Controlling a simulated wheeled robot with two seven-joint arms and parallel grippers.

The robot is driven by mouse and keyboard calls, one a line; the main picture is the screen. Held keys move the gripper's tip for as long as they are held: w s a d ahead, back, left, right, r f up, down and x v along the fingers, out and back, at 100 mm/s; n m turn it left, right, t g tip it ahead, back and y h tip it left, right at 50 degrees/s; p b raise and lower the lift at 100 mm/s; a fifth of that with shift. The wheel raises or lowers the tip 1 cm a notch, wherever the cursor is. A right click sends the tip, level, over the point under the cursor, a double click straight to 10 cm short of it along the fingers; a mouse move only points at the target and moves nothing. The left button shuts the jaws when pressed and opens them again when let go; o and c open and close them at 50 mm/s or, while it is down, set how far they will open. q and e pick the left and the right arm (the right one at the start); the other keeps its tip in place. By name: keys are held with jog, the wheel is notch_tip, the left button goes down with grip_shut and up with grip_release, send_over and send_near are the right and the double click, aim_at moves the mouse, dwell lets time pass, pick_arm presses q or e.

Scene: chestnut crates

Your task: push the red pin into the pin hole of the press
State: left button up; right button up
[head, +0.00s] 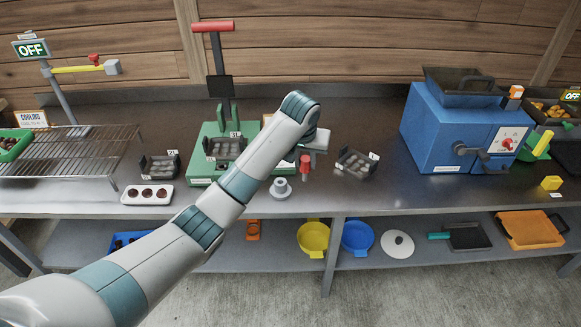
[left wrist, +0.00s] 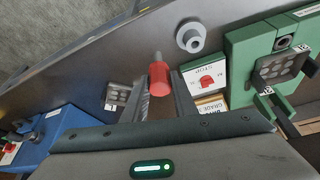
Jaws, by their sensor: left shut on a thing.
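The red pin (head: 305,164) hangs below my left gripper (head: 307,155), grey tip pointing down, over the counter just right of the press. In the left wrist view the red pin (left wrist: 159,80) sits between the two fingers of my left gripper (left wrist: 160,92), which is shut on it. The green press (head: 196,158) has a red-topped lever (head: 213,26) and holds a dark moulded plate (head: 225,148). In the left wrist view the press (left wrist: 241,62) is at the right, apart from the pin. A grey round fitting (left wrist: 284,42) shows on it; I cannot tell if it is the pin hole. My right gripper is out of view.
A grey flanged piece (head: 280,189) stands near the counter's front edge, close to the pin. A dark mould (head: 357,162) lies to the right, and a white tray (head: 148,195) to the left. A blue machine (head: 431,127) stands further right.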

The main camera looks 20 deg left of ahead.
pick_arm(q)
jog(key=d+r, duration=0.2)
jog(key=d, duration=0.1)
jog(key=shift+s+b, duration=0.3)
jog(key=shift+s, duration=0.05)
